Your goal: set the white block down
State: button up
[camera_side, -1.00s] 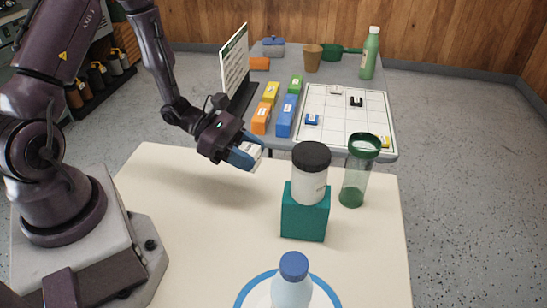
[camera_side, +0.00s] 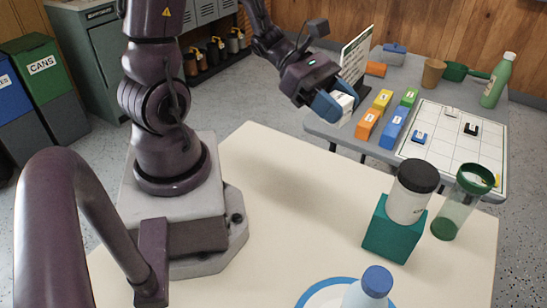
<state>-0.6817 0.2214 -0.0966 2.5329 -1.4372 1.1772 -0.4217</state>
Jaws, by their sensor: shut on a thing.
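My gripper (camera_side: 337,105) has blue-grey fingers and is shut on the white block (camera_side: 345,99), at the upper middle of the view. It holds the block in the air near the left end of the grey table (camera_side: 345,134), just left of the orange block. The block is partly hidden by the fingers. I cannot tell its exact height. A white gridded board (camera_side: 455,152) lies on the grey table to the right, with a few small blocks on it.
An orange block (camera_side: 367,124), yellow block (camera_side: 383,99), blue block (camera_side: 393,128) and green block (camera_side: 409,97) stand between gripper and board. A sign (camera_side: 356,57) stands behind. On the cream table (camera_side: 300,205), a black-lidded jar (camera_side: 411,192) sits on a teal block (camera_side: 391,232).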

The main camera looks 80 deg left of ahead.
jog(key=shift+s+d+r+m+g, duration=0.2)
jog(key=shift+s+m+g, duration=0.05)
jog(key=shift+m+g, duration=0.05)
jog(key=s+d+f+m+g+h, duration=0.2)
jog(key=s+f+m+g, duration=0.2)
jog(key=s+m+g, duration=0.7)
jog(key=s+a+f+m+g+y, duration=0.1)
jog(key=s+a+m+g+y, duration=0.3)
jog(key=a+m+g+y, duration=0.45)
notch_tip(320, 180, up, 5)
jog(key=m+t+y, duration=0.7)
jog(key=m+y, duration=1)
jog(key=m, duration=0.2)
send_over(273, 158)
jog(key=shift+n, duration=0.25)
jog(key=shift+f, duration=11.8)
